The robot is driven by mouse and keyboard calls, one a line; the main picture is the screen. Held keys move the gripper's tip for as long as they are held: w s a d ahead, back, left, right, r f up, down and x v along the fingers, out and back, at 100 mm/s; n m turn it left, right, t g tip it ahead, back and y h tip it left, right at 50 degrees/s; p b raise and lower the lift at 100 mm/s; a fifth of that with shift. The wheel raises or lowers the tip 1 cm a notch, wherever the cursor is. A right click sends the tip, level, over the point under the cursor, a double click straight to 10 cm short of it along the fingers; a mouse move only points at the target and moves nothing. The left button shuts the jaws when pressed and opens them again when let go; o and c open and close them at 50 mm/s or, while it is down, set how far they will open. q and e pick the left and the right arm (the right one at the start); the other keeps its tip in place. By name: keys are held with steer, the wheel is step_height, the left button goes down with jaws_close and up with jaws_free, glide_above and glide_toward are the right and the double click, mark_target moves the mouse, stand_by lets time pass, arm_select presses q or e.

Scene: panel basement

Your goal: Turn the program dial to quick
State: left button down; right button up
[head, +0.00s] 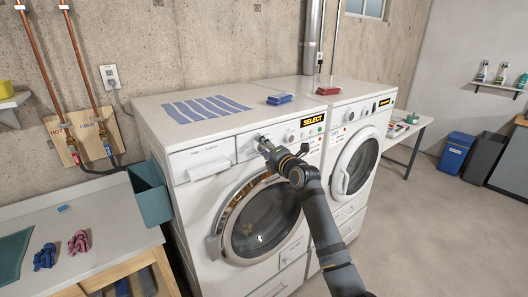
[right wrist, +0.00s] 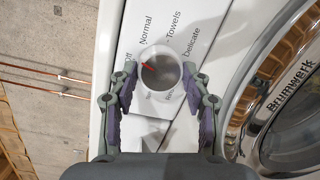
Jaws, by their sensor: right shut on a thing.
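The program dial is a round white knob on the front panel of the left white machine (head: 215,122). In the right wrist view the dial (right wrist: 160,70) shows a red pointer mark towards its upper left. The labels Off, Normal, Towels and Delicate can be read around it; the labels below are partly hidden and too small to read. My right gripper (head: 264,146) is at the panel, mostly covering the dial in the head view. In the right wrist view its fingers (right wrist: 159,88) are shut on the dial, one on each side. My left gripper is not in view.
The left machine's display (head: 312,120) reads SELECT. Its round door (head: 262,222) is closed below the panel. A second machine (head: 355,155) stands close on the right. A teal bin (head: 150,190) hangs at the left side. Blue cloths (head: 207,107) lie on top.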

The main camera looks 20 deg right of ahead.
steer(key=m, duration=0.3)
steer(key=shift+g+b, duration=0.3)
steer(key=shift+b, duration=0.1)
steer(key=m+y, duration=0.1)
steer(key=m, duration=0.3)
steer(key=shift+d+m+g+b, duration=0.15)
steer(key=shift+m+g+b, duration=0.15)
steer(key=m, duration=0.3)
steer(key=shift+m+y+b, duration=0.3)
steer(key=shift+m+y, duration=0.1)
steer(key=m+y+b, duration=0.1)
steer(key=m, duration=0.4)
steer(key=m+g+y+b, duration=0.1)
steer(key=m, duration=0.4)
steer(key=shift+w+d+f, duration=0.1)
steer(key=shift+d, duration=0.1)
steer(key=m, duration=0.4)
steer(key=shift+f+y, duration=0.1)
steer(key=shift+y, duration=0.3)
steer(key=shift+m+t+b, duration=0.3)
steer(key=shift+m+t, duration=0.1)
steer(key=shift+m, duration=1.6)
